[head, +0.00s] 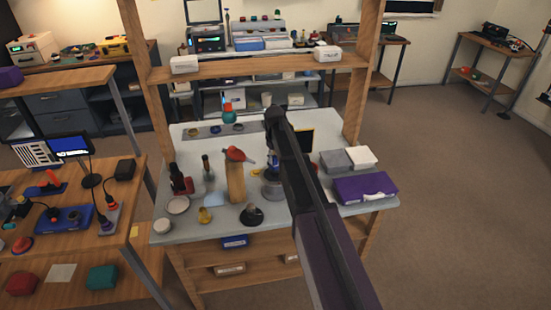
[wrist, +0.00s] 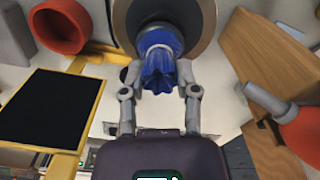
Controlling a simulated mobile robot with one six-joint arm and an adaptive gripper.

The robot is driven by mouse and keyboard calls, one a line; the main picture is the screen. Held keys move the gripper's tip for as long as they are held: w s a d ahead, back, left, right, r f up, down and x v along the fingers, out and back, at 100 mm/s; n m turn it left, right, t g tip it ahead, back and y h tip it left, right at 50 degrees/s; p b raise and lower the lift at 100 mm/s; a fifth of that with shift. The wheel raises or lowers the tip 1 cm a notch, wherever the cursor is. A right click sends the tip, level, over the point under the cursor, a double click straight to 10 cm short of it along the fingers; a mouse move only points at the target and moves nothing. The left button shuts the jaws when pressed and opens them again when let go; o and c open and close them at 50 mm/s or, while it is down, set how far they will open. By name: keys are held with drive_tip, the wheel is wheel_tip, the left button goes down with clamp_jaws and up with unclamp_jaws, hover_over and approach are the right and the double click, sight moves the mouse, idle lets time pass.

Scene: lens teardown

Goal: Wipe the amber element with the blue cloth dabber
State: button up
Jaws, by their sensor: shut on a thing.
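In the wrist view my gripper (wrist: 160,82) has its two fingers on either side of the blue cloth dabber (wrist: 160,55) and is shut on it. The gathered blue cloth faces the camera. Beyond the dabber is a dark round piece with a pale tan rim (wrist: 205,18); I cannot tell whether they touch. In the head view my arm covers the gripper, and a bit of blue shows beside it. A small amber-yellow piece (head: 205,215) lies near the bench's front left; I cannot tell whether it is the amber element.
The bench (head: 300,222) holds a wooden block (head: 235,183), a red-topped tool (head: 237,154), a purple case (head: 365,188) and grey and white boxes (head: 360,157) at the right. A black panel (wrist: 52,108) and red cup (wrist: 62,30) are left of the gripper in the wrist view.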

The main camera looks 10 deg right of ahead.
drive_tip(key=shift+s+a, duration=0.1)
drive_tip(key=shift+a, duration=0.25)
drive_tip(key=shift+r, duration=0.1)
drive_tip(key=shift+r+p, duration=3)
drive_tip(key=shift+p, duration=0.15)
drive_tip(key=shift+r+p, duration=1.5)
drive_tip(key=shift+f, duration=0.15)
